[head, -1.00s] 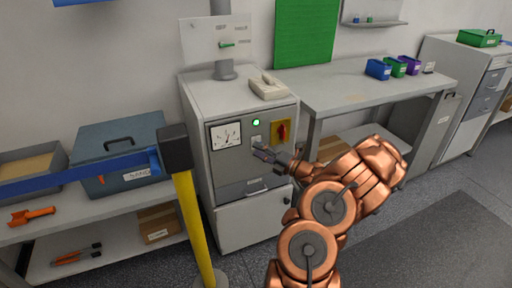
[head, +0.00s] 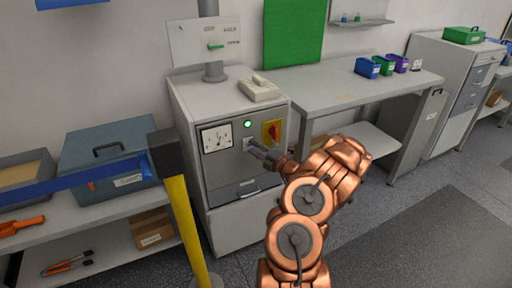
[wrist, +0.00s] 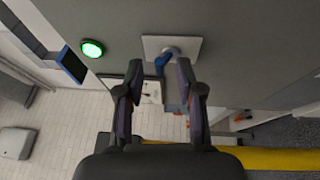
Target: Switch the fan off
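The grey cabinet (head: 220,182) has a front panel with a lit green lamp (head: 247,124). Below the lamp is a pale switch plate (head: 249,143), partly hidden by my gripper (head: 256,151). In the wrist view, the switch plate (wrist: 190,45) carries a small blue lever (wrist: 162,63), and the green lamp (wrist: 92,48) glows to its left. My gripper (wrist: 160,90) is open, with a gap between its two dark fingers. The lever is just beyond the fingertips, near the right finger; I cannot tell whether they touch.
A red knob on a yellow plate (head: 272,132) and a white dial gauge (head: 216,138) flank the switch. A yellow post (head: 186,225) with a blue barrier band (head: 75,179) stands at the front left. A workbench (head: 345,88) adjoins the cabinet. Floor at the right is clear.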

